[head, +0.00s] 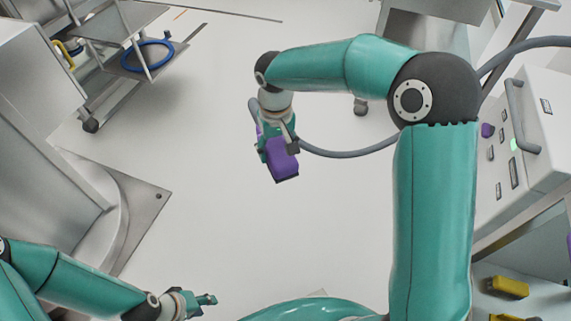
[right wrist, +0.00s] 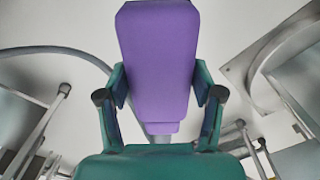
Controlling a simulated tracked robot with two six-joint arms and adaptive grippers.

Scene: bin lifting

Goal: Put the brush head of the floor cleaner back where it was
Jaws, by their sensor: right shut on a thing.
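The purple brush head (head: 283,165) hangs above the open floor in the middle of the head view. My right gripper (head: 277,147) is shut on it. In the right wrist view the brush head (right wrist: 158,60) is a long tapered purple block, with a finger of the right gripper (right wrist: 160,97) on each side. A grey hose (head: 350,153) runs from near the brush head behind my right arm towards the white machine (head: 530,130) at the right. My left gripper (head: 205,300) is low at the left, apart from everything; its fingers are too small to judge.
A metal cart (head: 135,55) with a blue ring (head: 148,56) stands at the upper left. Steel equipment (head: 50,150) with a floor plate fills the left side. Yellow blocks (head: 508,287) lie on a shelf at the lower right. The middle floor is clear.

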